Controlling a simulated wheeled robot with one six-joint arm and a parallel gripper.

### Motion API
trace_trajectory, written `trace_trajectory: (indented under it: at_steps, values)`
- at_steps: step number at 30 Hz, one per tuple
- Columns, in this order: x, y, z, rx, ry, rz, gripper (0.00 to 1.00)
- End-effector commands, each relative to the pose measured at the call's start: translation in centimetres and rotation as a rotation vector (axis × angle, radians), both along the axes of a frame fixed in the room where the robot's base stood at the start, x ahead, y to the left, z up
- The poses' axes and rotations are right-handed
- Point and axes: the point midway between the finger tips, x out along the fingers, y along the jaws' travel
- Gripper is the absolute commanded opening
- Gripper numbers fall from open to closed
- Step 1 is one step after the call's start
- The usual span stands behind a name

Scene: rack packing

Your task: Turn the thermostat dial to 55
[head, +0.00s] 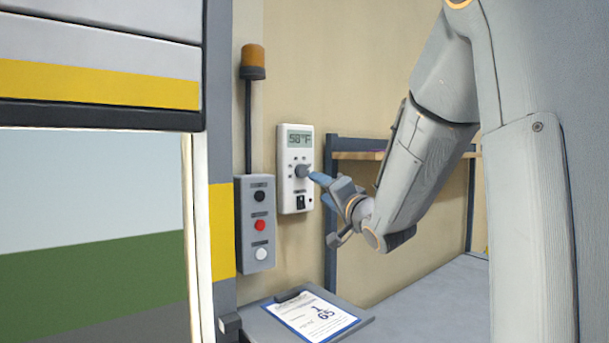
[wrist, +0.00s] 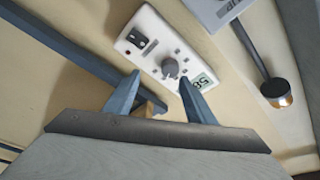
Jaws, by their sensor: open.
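The white thermostat (head: 295,197) is fixed to the wall, and its display (head: 299,139) reads 58°F. Its grey dial (head: 302,171) sits below the display. My gripper (head: 316,177) is close to the dial from the right, its fingers pointing at the wall. In the wrist view the thermostat (wrist: 150,52) appears turned over, with the dial (wrist: 170,67) beyond and between the two blue fingertips of my gripper (wrist: 160,78). The fingers are apart, with nothing between them that I can see held. I cannot tell whether a finger touches the dial.
A grey control box (head: 255,222) with black, red and white buttons is left of the thermostat, under an amber beacon lamp (head: 253,62). A clipboard (head: 310,316) lies on a shelf below. A blue-grey rack frame (head: 331,240) stands just right of the thermostat.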

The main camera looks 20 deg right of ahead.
Motion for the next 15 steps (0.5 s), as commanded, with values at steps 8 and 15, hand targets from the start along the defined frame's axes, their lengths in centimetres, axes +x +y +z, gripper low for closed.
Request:
trace_trajectory:
  at_steps: [8,15]
  values:
    - [1.3,0.9,2.3,0.038,-0.055,0.047,0.5]
    - [5.0,1.4,3.0,0.039,-0.053,0.048,0.5]
